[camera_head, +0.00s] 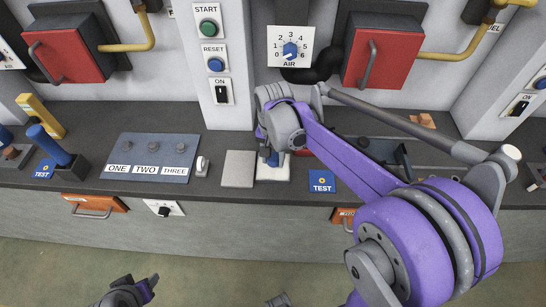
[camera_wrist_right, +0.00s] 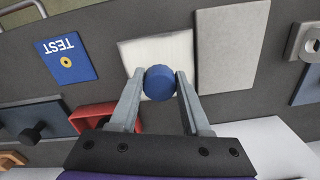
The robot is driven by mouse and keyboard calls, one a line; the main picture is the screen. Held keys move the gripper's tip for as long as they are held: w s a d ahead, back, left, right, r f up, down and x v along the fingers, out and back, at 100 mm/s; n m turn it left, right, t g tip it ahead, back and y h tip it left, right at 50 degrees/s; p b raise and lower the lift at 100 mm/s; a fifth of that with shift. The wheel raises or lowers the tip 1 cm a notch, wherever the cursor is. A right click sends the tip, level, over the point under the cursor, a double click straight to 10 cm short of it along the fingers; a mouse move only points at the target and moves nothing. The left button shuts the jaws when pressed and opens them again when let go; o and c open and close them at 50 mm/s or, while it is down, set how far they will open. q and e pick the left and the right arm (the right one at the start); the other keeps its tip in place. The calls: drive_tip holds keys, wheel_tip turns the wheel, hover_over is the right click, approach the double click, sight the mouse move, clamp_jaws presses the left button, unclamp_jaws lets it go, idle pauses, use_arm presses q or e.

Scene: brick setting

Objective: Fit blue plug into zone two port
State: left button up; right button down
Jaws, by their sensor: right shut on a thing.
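The blue plug (camera_wrist_right: 160,83) is between the fingers of my right gripper (camera_wrist_right: 160,88), its round blue end facing the wrist camera. In the head view my right gripper (camera_head: 272,156) is over the white pad (camera_head: 273,173), and a bit of the plug shows below it. I cannot tell whether the plug touches the pad. The blue-grey panel (camera_head: 120,148) to the left carries labels ONE, TWO and THREE, with a round port above each; the zone two port (camera_head: 153,146) is the middle one. Part of my left gripper (camera_head: 148,285) shows at the bottom edge; its fingers are unclear.
A grey pad (camera_head: 238,169) lies between panel and white pad, with a small grey socket piece (camera_head: 201,166) beside it. A blue TEST card (camera_head: 321,181) lies to the right. A blue post (camera_head: 48,144) and a yellow post (camera_head: 40,116) stand at the left. Red boxes hang on the wall.

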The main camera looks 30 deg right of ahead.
use_arm(q)
drive_tip(key=shift+s+f+b, duration=0.2)
drive_tip(key=shift+f+b, duration=0.35)
drive_tip(key=shift+f, duration=0.2)
use_arm(e)
drive_tip(key=shift+f, duration=0.95)
drive_tip(key=shift+r, duration=0.1)
unclamp_jaws()
use_arm(q)
drive_tip(key=shift+r, duration=0.1)
use_arm(e)
drive_tip(key=shift+r+p, duration=1.8)
drive_tip(key=shift+r, duration=1.25)
use_arm(q)
drive_tip(key=r, duration=0.1)
drive_tip(key=w+r, duration=0.1)
drive_tip(key=r, duration=0.2)
drive_tip(key=shift+w+r, duration=0.2)
drive_tip(key=shift+w, duration=0.05)
